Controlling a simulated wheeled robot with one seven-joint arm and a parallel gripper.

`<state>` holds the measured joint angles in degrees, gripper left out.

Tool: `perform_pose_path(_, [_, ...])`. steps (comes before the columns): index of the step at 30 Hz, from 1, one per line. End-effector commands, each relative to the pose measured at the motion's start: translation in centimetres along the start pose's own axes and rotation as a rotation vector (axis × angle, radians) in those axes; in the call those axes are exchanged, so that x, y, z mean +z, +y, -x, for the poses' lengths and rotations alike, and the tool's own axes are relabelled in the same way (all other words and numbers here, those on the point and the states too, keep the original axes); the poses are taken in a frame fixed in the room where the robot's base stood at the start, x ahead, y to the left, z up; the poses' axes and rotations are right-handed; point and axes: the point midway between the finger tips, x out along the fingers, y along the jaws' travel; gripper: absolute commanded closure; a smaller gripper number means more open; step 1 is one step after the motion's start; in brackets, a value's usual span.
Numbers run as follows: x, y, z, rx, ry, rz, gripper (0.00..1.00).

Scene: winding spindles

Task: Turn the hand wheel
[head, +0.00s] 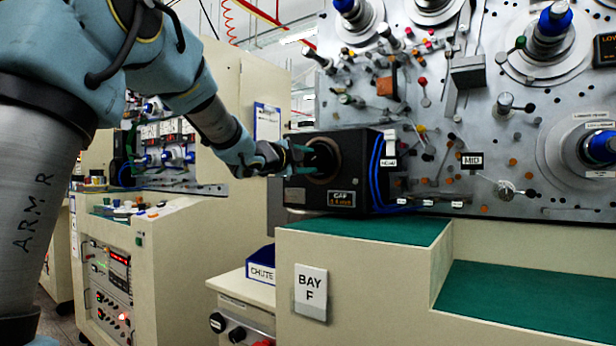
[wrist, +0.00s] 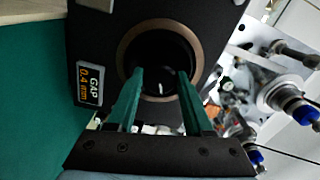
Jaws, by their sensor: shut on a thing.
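A black box (head: 340,190) with a "GAP 0.4 mm" label stands on the green-topped bench. A bronze-coloured ring (wrist: 124,48) frames a dark round face in its front. I take this dark round part to be the hand wheel (wrist: 160,52); it is hard to make out, with a small white mark low on it. My gripper (head: 303,156) reaches the box front from the left. In the wrist view its two green fingers (wrist: 161,80) stand apart, one on each side of the dark part, shut on it. Where the fingertips touch is lost in the dark.
Blue cables (head: 378,175) run down the box's right side. A metal panel (head: 440,110) with spindles and knobs rises behind. A blue "CHUTE" bin (head: 261,265) sits below and left of the box. The green bench top (head: 385,230) in front is clear.

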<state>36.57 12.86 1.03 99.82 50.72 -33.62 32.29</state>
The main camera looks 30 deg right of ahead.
Motion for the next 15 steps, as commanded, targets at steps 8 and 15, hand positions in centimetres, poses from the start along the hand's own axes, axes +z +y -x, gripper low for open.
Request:
perform_pose_path(8, [0.07, 0.47, 0.01, -0.001, 0.001, -0.264, 1.0])
perform_pose_path(15, [-0.01, 0.32, -0.03, 0.0, 0.001, -0.463, 1.0])
